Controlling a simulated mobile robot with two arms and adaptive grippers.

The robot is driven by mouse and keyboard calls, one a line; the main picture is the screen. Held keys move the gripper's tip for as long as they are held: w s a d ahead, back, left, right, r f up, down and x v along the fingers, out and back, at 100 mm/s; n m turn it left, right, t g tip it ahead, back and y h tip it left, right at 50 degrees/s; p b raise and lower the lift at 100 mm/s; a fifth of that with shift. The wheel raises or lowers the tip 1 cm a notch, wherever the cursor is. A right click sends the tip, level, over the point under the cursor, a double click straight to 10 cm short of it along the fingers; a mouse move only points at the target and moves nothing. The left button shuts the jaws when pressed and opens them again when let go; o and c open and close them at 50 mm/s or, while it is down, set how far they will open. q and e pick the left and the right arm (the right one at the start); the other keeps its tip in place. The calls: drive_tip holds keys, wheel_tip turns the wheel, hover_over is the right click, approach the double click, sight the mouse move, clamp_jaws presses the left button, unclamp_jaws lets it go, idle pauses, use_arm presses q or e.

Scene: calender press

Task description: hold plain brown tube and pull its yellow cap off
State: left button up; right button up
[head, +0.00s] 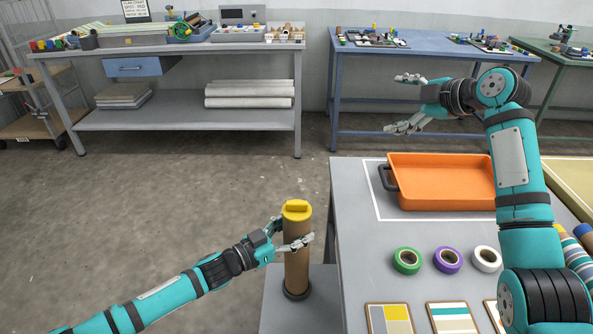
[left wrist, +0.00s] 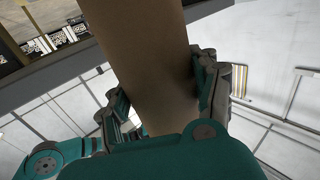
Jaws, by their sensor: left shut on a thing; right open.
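The plain brown tube (head: 297,262) stands upright in the head view, its foot in a dark ring on a low grey stand. The yellow cap (head: 297,210) sits on its top end. My left gripper (head: 293,243) is shut on the tube below the cap. In the left wrist view the brown tube (left wrist: 145,60) runs between the two fingers of my left gripper (left wrist: 160,95). My right gripper (head: 398,104) is open and empty, raised up and to the right, well apart from the cap.
A grey table (head: 355,245) on the right bears an orange tray (head: 440,200), green (head: 407,260), purple (head: 448,260) and white (head: 486,259) tape rolls, and striped sample cards (head: 453,318). More tubes (head: 575,260) lie at the right edge. Bare floor lies behind the tube.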

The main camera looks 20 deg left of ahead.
drive_tip(key=s+a+f+n+g+h, duration=0.2)
drive_tip(key=s+a+n+g, duration=0.2)
drive_tip(key=s+a+n, duration=0.7)
drive_tip(key=n+g+h, duration=0.1)
drive_tip(key=n+h, duration=0.4)
drive_tip(key=h, duration=0.2)
approach(297, 202)
drive_tip(key=x, duration=1)
drive_tip(key=shift+f, duration=0.3)
drive_tip(key=shift+r, duration=0.1)
drive_tip(key=c, duration=1.1)
